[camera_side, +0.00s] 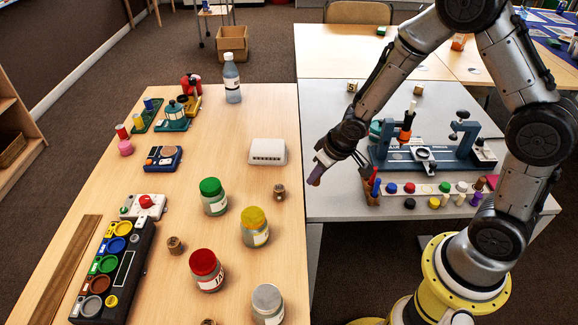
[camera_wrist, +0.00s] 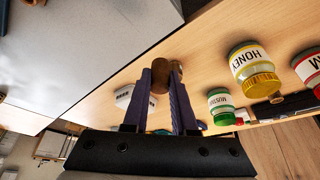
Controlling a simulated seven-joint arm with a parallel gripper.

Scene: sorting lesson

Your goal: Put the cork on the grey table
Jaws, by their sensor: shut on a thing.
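In the side view the held cork cannot be made out. The grey table also fills the upper left of the wrist view (camera_wrist: 80,45).
On the wooden table (camera_side: 240,110) stand the green-lidded jar (camera_side: 214,198), the yellow-lidded jar (camera_side: 255,228), a white box (camera_side: 268,152) and a small brown piece (camera_side: 279,191). The grey table holds a blue fixture (camera_side: 400,160) and a row of coloured pieces. Its left strip is clear.

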